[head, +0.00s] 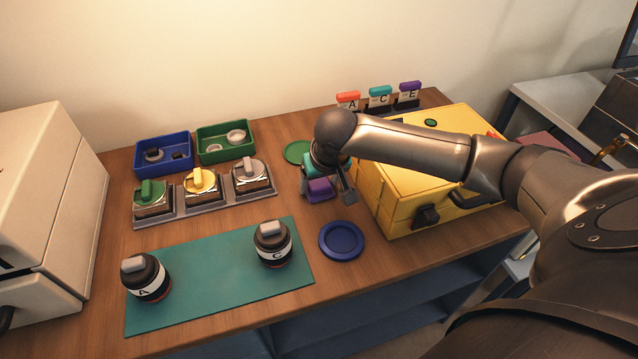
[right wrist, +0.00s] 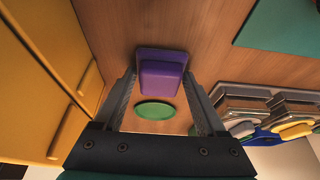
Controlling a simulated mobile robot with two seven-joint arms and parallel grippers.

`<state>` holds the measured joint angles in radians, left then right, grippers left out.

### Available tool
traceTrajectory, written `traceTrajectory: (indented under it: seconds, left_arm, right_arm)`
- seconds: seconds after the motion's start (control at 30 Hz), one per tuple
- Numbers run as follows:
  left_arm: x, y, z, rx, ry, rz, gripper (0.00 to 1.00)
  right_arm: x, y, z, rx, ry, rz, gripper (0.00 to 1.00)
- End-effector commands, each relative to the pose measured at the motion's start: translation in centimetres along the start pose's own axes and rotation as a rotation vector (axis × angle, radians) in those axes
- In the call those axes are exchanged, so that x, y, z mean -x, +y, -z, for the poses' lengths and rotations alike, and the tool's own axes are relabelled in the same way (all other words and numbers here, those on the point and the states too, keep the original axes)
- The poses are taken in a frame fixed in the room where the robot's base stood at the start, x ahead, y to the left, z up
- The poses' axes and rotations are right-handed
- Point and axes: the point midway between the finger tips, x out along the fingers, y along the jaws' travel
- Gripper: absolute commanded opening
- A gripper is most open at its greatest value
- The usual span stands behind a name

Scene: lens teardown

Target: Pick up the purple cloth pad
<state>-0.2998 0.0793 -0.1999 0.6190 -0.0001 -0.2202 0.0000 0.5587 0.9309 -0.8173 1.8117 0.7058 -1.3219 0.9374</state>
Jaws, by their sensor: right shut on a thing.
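The purple cloth pad (head: 319,188) is between the fingers of my right gripper (head: 327,193), left of the yellow case. In the right wrist view the purple pad (right wrist: 162,76) sits between the two fingertips of my right gripper (right wrist: 163,88), which is shut on it. I cannot tell whether the pad touches the table. Part of it is hidden by the gripper in the head view. My left gripper is not in view.
The yellow case (head: 400,205) stands close on the right. A green disc (head: 297,152) lies behind, a blue round dish (head: 341,241) in front. A teal mat (head: 210,280) bears two lens-like barrels. A grey tray (head: 215,208) holds three blocks; blue (head: 150,168) and green (head: 212,157) bins stand behind.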

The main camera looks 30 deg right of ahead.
Motion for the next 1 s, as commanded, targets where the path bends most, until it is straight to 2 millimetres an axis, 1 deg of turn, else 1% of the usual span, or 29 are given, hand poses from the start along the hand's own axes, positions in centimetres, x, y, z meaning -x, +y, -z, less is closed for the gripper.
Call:
traceTrajectory:
  seconds: [0.07, 0.17, 0.27, 0.5, 0.7, 0.83, 1.0]
  left_arm:
    - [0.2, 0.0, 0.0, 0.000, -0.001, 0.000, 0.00]
    - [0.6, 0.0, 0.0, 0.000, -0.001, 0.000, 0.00]
    - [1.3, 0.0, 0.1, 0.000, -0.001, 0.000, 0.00]
    - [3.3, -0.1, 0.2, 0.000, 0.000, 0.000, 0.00]
    - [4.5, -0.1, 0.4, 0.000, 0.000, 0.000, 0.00]
    - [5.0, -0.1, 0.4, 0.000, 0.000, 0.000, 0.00]
    - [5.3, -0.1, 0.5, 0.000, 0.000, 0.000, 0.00]
  right_arm:
    - [0.4, 0.0, 0.2, 0.000, 0.001, 0.000, 0.20]
    - [1.5, 0.0, 0.8, 0.000, 0.004, 0.001, 0.20]
    - [3.5, 0.0, 1.6, 0.000, 0.005, 0.001, 0.20]
    - [10.0, -0.1, 4.3, -0.001, 0.006, 0.002, 0.20]
    - [14.8, -0.1, 6.2, 0.000, 0.005, 0.003, 0.20]
    - [16.9, -0.1, 7.1, -0.001, 0.003, 0.002, 0.20]
    - [18.2, 0.0, 7.6, -0.001, 0.002, 0.002, 0.20]
